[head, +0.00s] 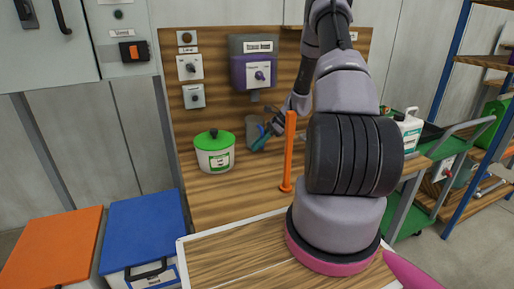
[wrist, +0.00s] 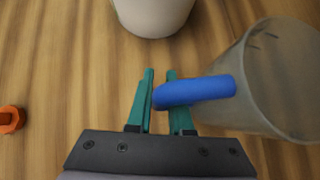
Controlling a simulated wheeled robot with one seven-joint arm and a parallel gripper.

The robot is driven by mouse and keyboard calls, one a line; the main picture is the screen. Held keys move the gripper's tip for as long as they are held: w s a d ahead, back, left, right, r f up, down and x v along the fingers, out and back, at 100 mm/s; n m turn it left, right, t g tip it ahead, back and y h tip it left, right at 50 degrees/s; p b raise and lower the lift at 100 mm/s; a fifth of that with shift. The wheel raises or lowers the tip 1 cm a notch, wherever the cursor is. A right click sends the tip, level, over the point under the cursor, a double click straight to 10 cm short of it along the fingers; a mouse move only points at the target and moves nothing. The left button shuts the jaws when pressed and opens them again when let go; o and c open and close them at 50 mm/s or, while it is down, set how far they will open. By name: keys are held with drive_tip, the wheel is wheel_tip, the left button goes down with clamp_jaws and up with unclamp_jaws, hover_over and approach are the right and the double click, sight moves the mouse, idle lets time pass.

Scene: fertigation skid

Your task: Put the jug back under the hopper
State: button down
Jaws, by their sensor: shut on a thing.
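The jug (head: 252,128) is grey and see-through with a blue handle. In the head view it looks upright at the back of the wooden bench, below the hopper (head: 251,72) in the picture. I cannot tell whether it touches the bench or is exactly under the outlet. My gripper (head: 263,141) has teal fingers and is shut on the handle. In the wrist view, the blue handle (wrist: 200,91) reaches between the fingers of my gripper (wrist: 160,76), and the jug's body (wrist: 265,85) is at the right. My arm hides part of the bench.
A white pail with a green lid (head: 214,152) stands left of the jug; its white side shows in the wrist view (wrist: 153,12). An orange post (head: 288,155) stands to the right. Switch boxes (head: 190,67) are on the back panel. The bench front left of the post is clear.

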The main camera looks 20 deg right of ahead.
drive_tip(key=shift+w+f, duration=0.15)
drive_tip(key=shift+f, duration=0.45)
drive_tip(key=shift+f, duration=0.15)
drive_tip(key=c, duration=0.8)
unclamp_jaws()
